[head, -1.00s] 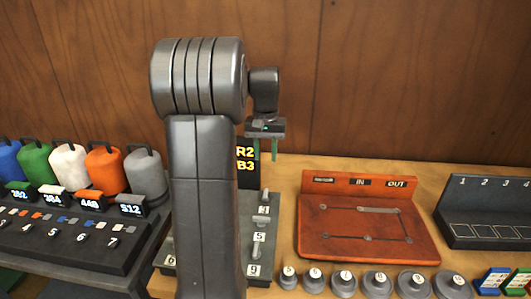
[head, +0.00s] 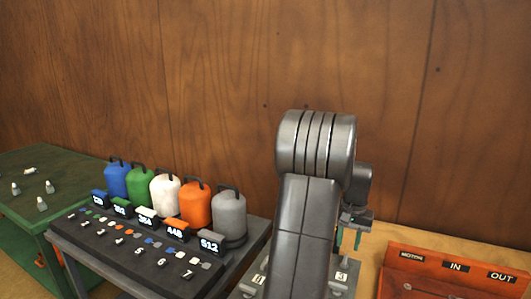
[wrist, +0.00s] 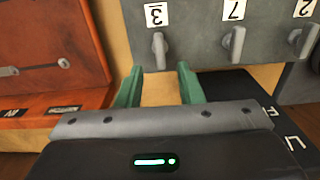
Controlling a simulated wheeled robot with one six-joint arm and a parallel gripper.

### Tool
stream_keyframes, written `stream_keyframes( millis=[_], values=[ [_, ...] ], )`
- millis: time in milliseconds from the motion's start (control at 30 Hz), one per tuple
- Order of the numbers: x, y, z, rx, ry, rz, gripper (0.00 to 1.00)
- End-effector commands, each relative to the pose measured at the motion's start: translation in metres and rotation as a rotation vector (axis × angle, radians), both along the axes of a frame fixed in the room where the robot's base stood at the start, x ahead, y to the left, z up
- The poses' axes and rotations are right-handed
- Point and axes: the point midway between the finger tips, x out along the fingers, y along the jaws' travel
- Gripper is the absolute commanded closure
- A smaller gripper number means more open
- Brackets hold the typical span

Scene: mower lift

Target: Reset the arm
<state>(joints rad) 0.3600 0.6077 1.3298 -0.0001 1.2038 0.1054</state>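My gripper (head: 348,238) hangs at the end of my raised, folded arm in the head view, its green fingers pointing down. In the wrist view my gripper (wrist: 160,82) shows two green fingers apart with nothing between them. A grey panel (wrist: 195,45) with levers numbered 3, 7 and 2 lies beyond the fingertips. The fingers look clear of the levers. Most of this panel is hidden behind my arm in the head view.
A red-brown board (head: 450,272) marked IN and OUT stands at the right. Coloured canisters (head: 165,190) stand on a dark numbered console (head: 130,245) at the left. A green table (head: 50,170) with small grey weights is farther left. The wooden wall behind is bare.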

Motion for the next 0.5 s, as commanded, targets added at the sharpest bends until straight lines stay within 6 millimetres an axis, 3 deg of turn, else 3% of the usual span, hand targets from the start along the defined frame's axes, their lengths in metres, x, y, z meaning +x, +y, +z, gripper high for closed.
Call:
stream_keyframes(
  millis=[233,500],
  values=[
    [-0.001,0.000,-0.041,0.002,0.004,0.000,0.66],
    [-0.001,0.000,-0.057,0.000,0.001,0.000,0.66]
  ],
)
